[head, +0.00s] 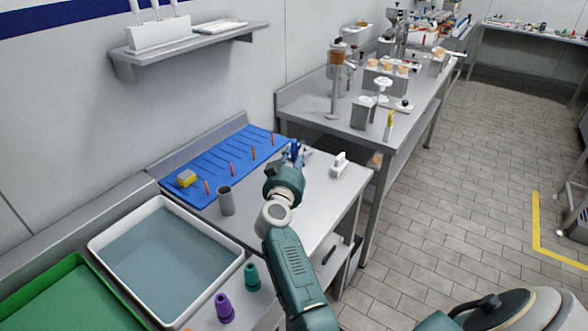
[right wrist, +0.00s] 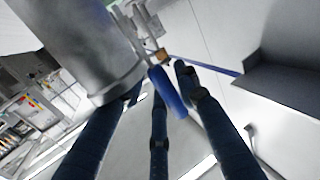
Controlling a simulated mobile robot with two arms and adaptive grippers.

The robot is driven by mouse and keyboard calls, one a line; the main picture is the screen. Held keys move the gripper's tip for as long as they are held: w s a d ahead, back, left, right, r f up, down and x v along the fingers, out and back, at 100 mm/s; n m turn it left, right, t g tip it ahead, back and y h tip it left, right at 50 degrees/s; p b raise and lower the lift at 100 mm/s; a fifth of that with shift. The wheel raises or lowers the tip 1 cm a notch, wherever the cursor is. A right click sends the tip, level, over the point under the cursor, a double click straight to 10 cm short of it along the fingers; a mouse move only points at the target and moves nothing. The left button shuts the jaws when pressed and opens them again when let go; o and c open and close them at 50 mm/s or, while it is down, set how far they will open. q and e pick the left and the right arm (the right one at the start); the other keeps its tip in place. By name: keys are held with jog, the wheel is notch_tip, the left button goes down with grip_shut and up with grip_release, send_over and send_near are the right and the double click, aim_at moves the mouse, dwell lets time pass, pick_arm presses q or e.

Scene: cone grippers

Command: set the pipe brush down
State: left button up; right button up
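My right gripper (head: 293,152) is over the far right part of the steel table (head: 270,205), beyond the blue mat's right end. Its dark blue fingers (right wrist: 160,90) fill the lower right wrist view. A blue cylinder, which looks like the handle of the pipe brush (right wrist: 167,92), lies between the fingertips and appears gripped. It shows as a small blue piece at the gripper in the head view (head: 294,147). The brush's bristles cannot be made out, nor its height above the table. My left gripper is not in view.
A blue mat (head: 213,166) has several orange pegs and a yellow block (head: 186,178). A white tray (head: 98,243) lies left. A large grey cylinder (right wrist: 85,45) looms beside the fingers in the wrist view.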

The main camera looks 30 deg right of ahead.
jog(key=shift+s+a+r, duration=0.15)
jog(key=shift+s+r, duration=0.1)
jog(key=shift+s, duration=0.05)
jog(key=shift+c, duration=0.8)
jog(key=shift+s+a+r, duration=0.1)
jog(key=shift+s+r, duration=0.05)
jog(key=c, duration=0.4)
jog(key=shift+c, duration=1.1)
jog(key=shift+f, duration=0.25)
grip_shut()
jog(key=shift+r, duration=0.1)
